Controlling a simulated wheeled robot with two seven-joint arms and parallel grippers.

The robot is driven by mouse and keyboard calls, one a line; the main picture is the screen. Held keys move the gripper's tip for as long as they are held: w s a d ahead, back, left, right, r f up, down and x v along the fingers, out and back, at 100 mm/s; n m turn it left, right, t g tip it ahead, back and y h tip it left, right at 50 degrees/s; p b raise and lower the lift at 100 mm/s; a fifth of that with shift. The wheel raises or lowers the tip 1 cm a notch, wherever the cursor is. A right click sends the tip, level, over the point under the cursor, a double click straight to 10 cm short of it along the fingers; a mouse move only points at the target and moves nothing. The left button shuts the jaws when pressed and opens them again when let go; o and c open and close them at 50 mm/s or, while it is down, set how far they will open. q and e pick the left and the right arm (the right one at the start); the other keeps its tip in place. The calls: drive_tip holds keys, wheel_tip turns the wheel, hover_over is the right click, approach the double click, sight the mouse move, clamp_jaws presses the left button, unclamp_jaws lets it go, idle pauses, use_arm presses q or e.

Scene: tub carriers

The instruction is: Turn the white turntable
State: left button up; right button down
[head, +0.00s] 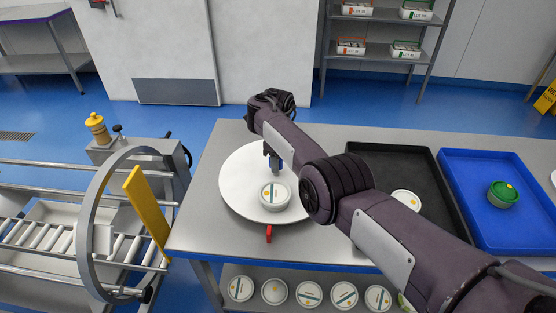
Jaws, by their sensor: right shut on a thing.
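The white turntable (238,181) is a round flat disc on the grey steel table, left of the black tray. My right gripper (276,168) points down over the disc, just behind the tub. It is shut low at the turntable; the small part between its fingertips is too hidden to make out. My right arm crosses the table from the lower right and covers the disc's right side. My left gripper is out of view.
A red tab (269,234) sits at the disc's front. A black tray (424,179) and a blue tray (482,165) with a green tub (503,193) lie to the right. A roller conveyor (125,250) with a ring and yellow paddle (146,214) stands left. Several tubs stand on the lower shelf.

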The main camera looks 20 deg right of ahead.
drive_tip(key=shift+r, duration=0.1)
idle(0.5)
drive_tip(key=c, duration=0.9)
unclamp_jaws()
wheel_tip(320, 180, up, 8)
drive_tip(key=shift+f, duration=0.15)
